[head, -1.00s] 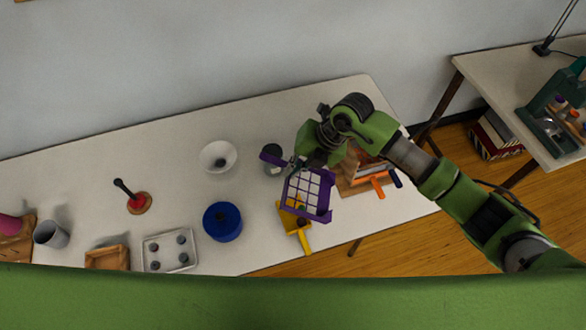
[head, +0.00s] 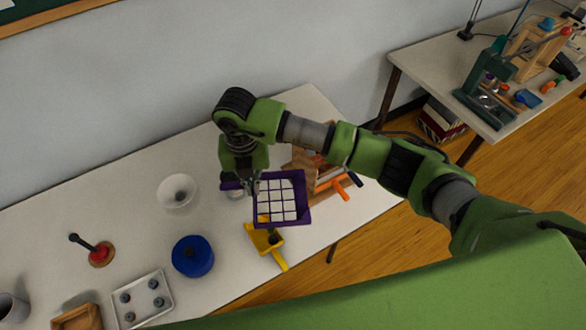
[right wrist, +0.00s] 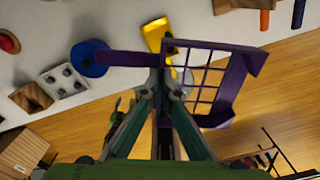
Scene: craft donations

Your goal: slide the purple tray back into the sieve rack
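The purple tray (head: 304,205), a frame with a square grid, is held over the table in the head view. It also shows in the right wrist view (right wrist: 237,82), with its handle (right wrist: 128,58) sticking out to the left. My right gripper (right wrist: 160,84) is shut on the tray by its handle side; it shows in the head view (head: 250,184) at the tray's left edge. The wooden sieve rack (head: 304,164), with an orange handle (head: 340,190) and a dark blue one, stands just right of and behind the tray, partly hidden by my arm. My left gripper is out of view.
A yellow scoop (head: 266,240) lies in front of the tray, partly overlapped by it. A blue pot (head: 192,256), white bowl (head: 177,190), metal tray (head: 143,298) and red-based plunger (head: 101,254) stand to the left. The table's right edge is close to the rack.

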